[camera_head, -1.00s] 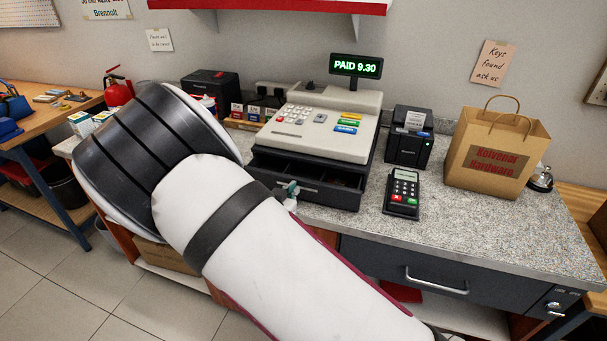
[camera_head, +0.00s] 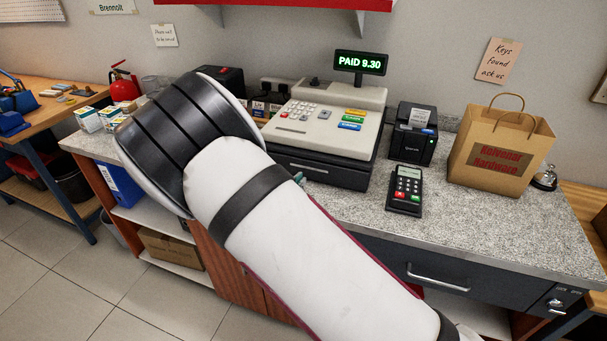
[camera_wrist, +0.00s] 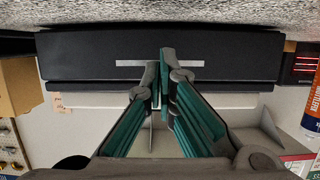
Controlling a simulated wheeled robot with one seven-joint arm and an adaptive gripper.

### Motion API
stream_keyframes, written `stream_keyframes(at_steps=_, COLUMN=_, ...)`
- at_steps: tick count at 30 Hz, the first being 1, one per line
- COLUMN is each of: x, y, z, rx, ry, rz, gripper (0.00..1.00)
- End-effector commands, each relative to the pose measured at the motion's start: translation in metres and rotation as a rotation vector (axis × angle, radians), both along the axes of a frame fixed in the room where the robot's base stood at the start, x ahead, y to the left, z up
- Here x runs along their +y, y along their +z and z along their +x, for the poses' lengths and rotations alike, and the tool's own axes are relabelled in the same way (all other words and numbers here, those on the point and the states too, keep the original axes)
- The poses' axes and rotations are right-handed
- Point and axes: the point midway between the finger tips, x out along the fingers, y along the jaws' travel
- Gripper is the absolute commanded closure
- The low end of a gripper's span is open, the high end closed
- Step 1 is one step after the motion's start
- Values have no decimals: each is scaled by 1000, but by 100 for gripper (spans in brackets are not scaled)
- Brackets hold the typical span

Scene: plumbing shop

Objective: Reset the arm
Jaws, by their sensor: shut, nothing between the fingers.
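My gripper (camera_wrist: 160,68) shows in the wrist view with its teal-padded fingers together and nothing between them. In the head view it is mostly hidden behind my white and black arm; only a small teal bit shows in front of the cash register (camera_head: 331,117). The register's drawer (camera_head: 310,171) is closed, and the display (camera_head: 361,62) reads "PAID 9.30". In the wrist view the dark drawer front (camera_wrist: 225,52) with a pale strip lies beyond the fingertips. I cannot tell how wide the gap to it is.
The card terminal (camera_head: 405,188), receipt printer (camera_head: 413,133), paper bag (camera_head: 499,150) and bell (camera_head: 544,178) stand on the granite counter (camera_head: 500,220). Small boxes (camera_head: 88,119) and a red extinguisher (camera_head: 124,83) are at the left. A red shelf (camera_head: 290,5) hangs above.

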Motion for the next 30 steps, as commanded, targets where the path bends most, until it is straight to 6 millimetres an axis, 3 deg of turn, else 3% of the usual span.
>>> stream_keyframes(at_steps=4, x=5, y=1, z=-15, rx=1, ry=0, rz=0, gripper=100)
stream_keyframes(at_steps=20, x=3, y=7, z=-11, rx=23, ry=1, rz=32, gripper=100)
stream_keyframes(at_steps=23, x=-1, y=20, z=-8, rx=75, ry=9, rz=96, gripper=100)
stream_keyframes(at_steps=30, x=-11, y=78, z=-13, rx=243, ry=85, rz=295, gripper=100)
